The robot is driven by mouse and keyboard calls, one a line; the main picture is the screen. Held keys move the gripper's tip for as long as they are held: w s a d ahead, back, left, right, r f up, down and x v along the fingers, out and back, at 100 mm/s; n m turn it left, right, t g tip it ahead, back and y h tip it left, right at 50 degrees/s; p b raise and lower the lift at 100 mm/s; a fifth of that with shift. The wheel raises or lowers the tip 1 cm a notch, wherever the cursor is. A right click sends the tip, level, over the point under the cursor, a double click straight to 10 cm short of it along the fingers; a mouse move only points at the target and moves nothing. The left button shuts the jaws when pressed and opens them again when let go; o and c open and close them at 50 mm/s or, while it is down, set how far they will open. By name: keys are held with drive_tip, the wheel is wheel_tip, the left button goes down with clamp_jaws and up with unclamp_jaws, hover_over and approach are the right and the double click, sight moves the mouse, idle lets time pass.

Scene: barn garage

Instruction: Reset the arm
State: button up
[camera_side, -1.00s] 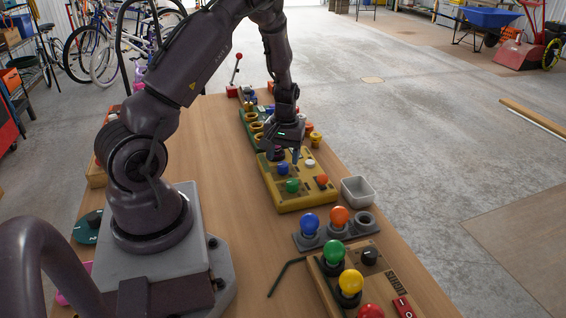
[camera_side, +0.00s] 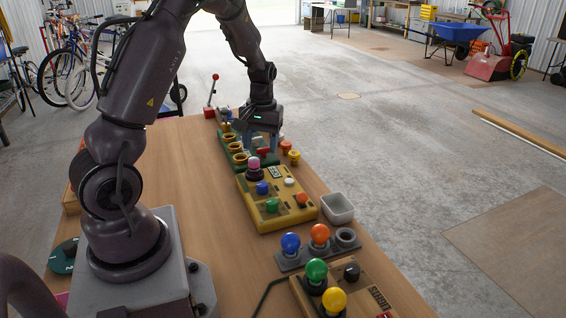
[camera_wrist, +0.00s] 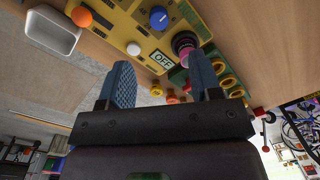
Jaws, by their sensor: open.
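My gripper (camera_side: 262,140) hangs over the green board (camera_side: 232,152) at the far part of the table, its jaws apart and pointing down. In the wrist view my gripper (camera_wrist: 165,85) shows two blue fingers spread wide with nothing between them. The yellow box (camera_side: 285,213) lies just nearer than the gripper.
A white bin (camera_side: 337,208) sits right of the yellow box. A grey holder (camera_side: 289,264) with blue and orange bulbs and a wooden box with green and yellow bulbs (camera_side: 333,300) stand nearer. A red-knobbed lever (camera_side: 211,92) stands at the far end. The table's left-middle is clear.

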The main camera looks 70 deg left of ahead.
drive_tip(key=s+d+r+m+t, duration=0.3)
drive_tip(key=s+d+r+m, duration=0.2)
drive_tip(key=d+r, duration=0.4)
drive_tip(key=s+d+r+m+t, duration=0.3)
drive_tip(key=d+r, duration=0.6)
drive_tip(key=d, duration=0.7)
drive_tip(key=s+m, duration=0.2)
drive_tip(key=m, duration=0.1)
drive_tip(key=shift+s+r, duration=0.15)
drive_tip(key=shift+r, duration=0.1)
